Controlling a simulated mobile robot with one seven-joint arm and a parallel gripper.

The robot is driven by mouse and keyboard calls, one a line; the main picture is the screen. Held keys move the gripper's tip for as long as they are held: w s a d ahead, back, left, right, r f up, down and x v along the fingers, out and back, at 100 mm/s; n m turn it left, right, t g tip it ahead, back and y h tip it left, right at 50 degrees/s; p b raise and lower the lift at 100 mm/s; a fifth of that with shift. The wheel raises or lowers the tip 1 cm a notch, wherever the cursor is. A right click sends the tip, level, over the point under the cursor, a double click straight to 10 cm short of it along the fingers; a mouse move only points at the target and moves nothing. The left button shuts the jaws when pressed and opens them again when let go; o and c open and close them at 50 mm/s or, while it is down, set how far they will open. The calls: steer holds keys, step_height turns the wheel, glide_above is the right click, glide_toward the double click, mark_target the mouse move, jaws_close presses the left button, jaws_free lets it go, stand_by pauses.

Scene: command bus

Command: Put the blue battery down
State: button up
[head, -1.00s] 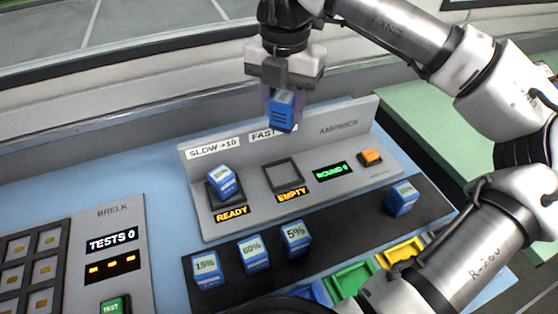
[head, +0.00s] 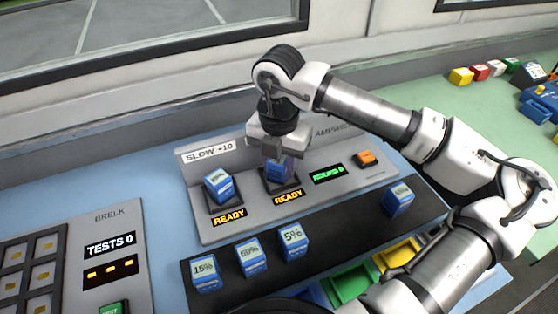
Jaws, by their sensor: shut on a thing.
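A blue battery (head: 276,173) is in my gripper (head: 279,168), which is shut on it. The battery is down at the right-hand slot of the grey AMPWICK charger (head: 325,187), and the display below that slot (head: 289,197) reads READY. My fingers hide part of the battery, so I cannot tell how fully it is seated. Another blue battery (head: 219,186) sits in the left slot, marked SLOW +10, also with READY below it.
Several blue batteries stand on the black strip (head: 330,238) in front: 15% (head: 204,273), 60% (head: 250,255), 5% (head: 292,241), and one at the right (head: 398,199). An orange button (head: 365,158) is on the charger. The BRELK panel (head: 125,219) is at left. Coloured bins (head: 352,284) are in front.

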steer(key=shift+f+b, duration=0.25)
steer(key=shift+b, duration=0.1)
steer(key=o, duration=1.1)
steer(key=shift+r, duration=0.1)
steer(key=shift+r+p, duration=0.15)
steer(key=shift+p, duration=0.15)
step_height(320, 180, up, 12)
steer(key=shift+r, duration=0.1)
